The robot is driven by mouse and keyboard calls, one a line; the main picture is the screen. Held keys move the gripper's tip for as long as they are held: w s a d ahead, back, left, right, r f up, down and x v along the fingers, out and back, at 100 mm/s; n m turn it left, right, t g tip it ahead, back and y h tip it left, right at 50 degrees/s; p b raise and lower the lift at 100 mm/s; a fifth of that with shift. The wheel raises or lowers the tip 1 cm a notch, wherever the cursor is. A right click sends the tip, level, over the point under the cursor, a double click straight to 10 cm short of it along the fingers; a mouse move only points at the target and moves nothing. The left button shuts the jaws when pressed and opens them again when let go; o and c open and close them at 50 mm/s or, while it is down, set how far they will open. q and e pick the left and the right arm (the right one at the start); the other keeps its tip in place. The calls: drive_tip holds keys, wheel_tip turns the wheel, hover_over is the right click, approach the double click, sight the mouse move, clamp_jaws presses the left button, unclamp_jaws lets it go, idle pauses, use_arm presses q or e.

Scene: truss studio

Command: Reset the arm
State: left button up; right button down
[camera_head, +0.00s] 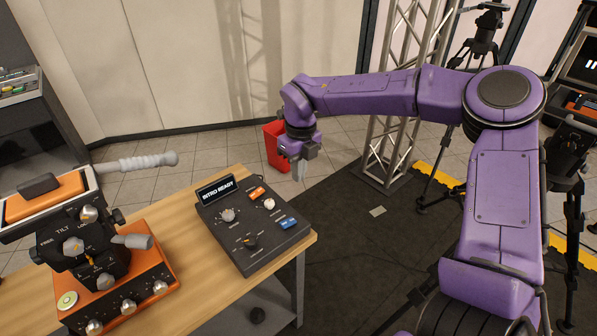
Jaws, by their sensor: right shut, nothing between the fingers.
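My right arm (497,185) is purple and comes in from the right, bent at a high elbow with its forearm reaching left. My right gripper (298,173) points down and is shut with nothing in it. It hangs in the air beyond the right end of the wooden table (196,189), apart from everything in view. My left gripper and left arm do not show.
A black control box (251,222) with knobs, buttons and an "INTRO READY" display stands on the table. An orange and black tilt head (95,250) with a grey handle is at left. A red bin (277,146), truss tower (402,95) and tripods (482,40) stand behind.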

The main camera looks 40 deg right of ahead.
idle(0.4)
drive_tip(key=s+d+f+n+t+h, duration=0.1)
drive_tip(key=s+d+f+n+h, duration=0.1)
drive_tip(key=s+f+n+h, duration=0.65)
drive_tip(key=s+d+f+n+t+h, duration=0.15)
drive_tip(key=f+n, duration=0.35)
drive_tip(key=f, duration=0.8)
drive_tip(key=s+a+f+n+y+b, duration=0.1)
drive_tip(key=s+a+f+n+y, duration=0.2)
drive_tip(key=s+f+n, duration=0.3)
drive_tip(key=s+a+f+n+y+b, duration=0.1)
drive_tip(key=s+a+f+n+y, duration=0.2)
drive_tip(key=s+f+n, duration=0.4)
drive_tip(key=s+a+n, duration=0.1)
drive_tip(key=s, duration=0.5)
drive_tip(key=shift+s+n+t+b, duration=0.35)
drive_tip(key=shift+s+b, duration=0.05)
drive_tip(key=shift+s, duration=0.1)
